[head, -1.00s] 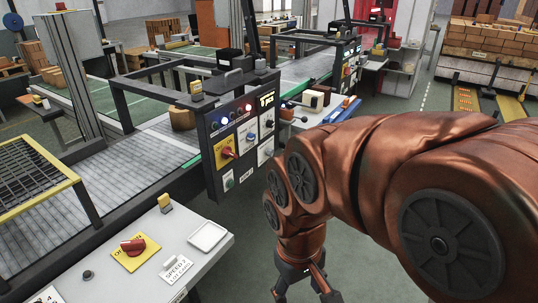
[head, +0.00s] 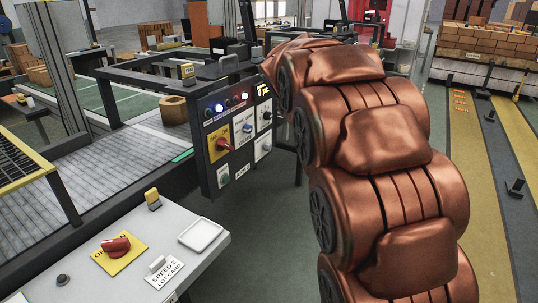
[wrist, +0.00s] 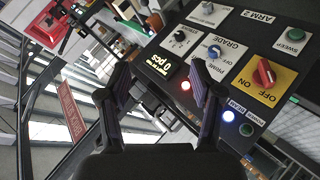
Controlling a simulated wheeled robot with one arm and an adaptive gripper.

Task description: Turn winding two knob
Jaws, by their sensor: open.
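A dark control panel (head: 211,165) with several controls stands left of my arm in the head view. It carries a red knob (head: 223,144) on a yellow plate, a blue knob (head: 247,128) and a black knob (head: 267,115). In the wrist view the red knob (wrist: 263,72), blue knob (wrist: 213,52) and black dial knob (wrist: 179,37) show tilted, near an "ARM 2" label. I cannot read which knob is winding two. The head view does not show the gripper.
A conveyor (head: 130,160) lies behind the panel. Green floor (head: 270,230) is clear between desk and arm.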

